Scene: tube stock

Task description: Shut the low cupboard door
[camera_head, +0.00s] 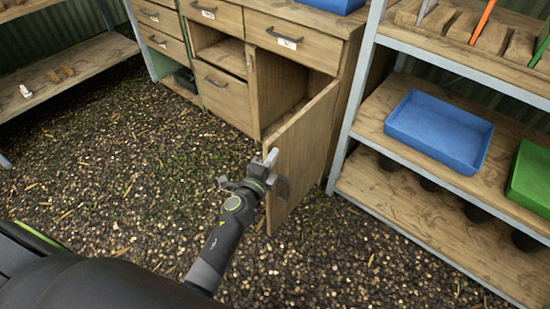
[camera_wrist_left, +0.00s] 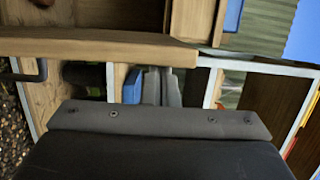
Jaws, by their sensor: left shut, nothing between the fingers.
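The low wooden cupboard door (camera_head: 303,150) stands open at the bottom right of the wooden cabinet in the head view. It is hinged on its right side, and its free edge swings out towards me. The dark opening (camera_head: 284,92) shows behind it. My left gripper (camera_head: 271,157) is shut and empty beside the door's free edge; I cannot tell whether it touches. A grey curved handle shows partly behind the gripper. In the wrist view, the shut fingers (camera_wrist_left: 161,88) point past a wooden board edge (camera_wrist_left: 100,52), likely the door. My right gripper is not in view.
A metal-framed shelf rack (camera_head: 352,105) stands close to the right of the door, with a blue tray (camera_head: 440,130) and a green tray (camera_head: 532,178). Drawers (camera_head: 225,95) are to the left of the opening. The gravel floor (camera_head: 130,170) is clear at the left.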

